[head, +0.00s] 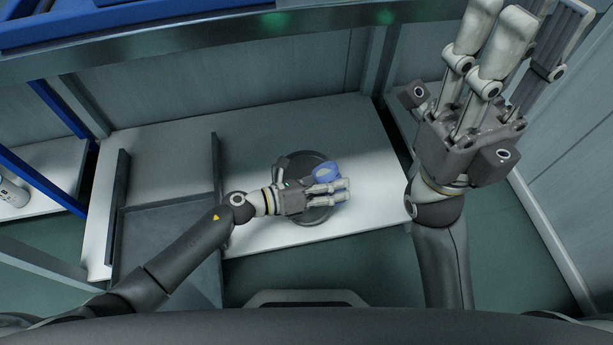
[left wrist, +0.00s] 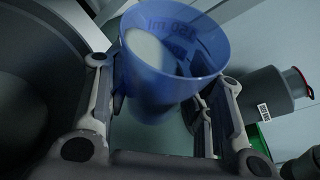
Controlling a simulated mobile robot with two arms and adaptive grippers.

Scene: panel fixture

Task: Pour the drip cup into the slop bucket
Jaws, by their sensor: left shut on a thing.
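The drip cup is a translucent blue cup (head: 326,171) with raised lettering near its rim. My left gripper (head: 335,190) is shut on it from the side. In the left wrist view the cup (left wrist: 160,85) sits between the fingers, its mouth visible and a pale content inside. The slop bucket (head: 292,163) is dark and round, beneath the cup and gripper in the head view; its wide dark wall (left wrist: 30,85) fills the left of the left wrist view. The height between cup and bucket is unclear. My right gripper (head: 535,35) is raised at upper right, fingers spread, empty.
A dark tray (head: 160,215) lies left of the bucket on the pale shelf (head: 365,150). A blue-edged frame with a white can (head: 12,192) stands far left. A grey cylinder with a barcode (left wrist: 258,108) shows in the left wrist view. A metal beam (head: 250,40) crosses above.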

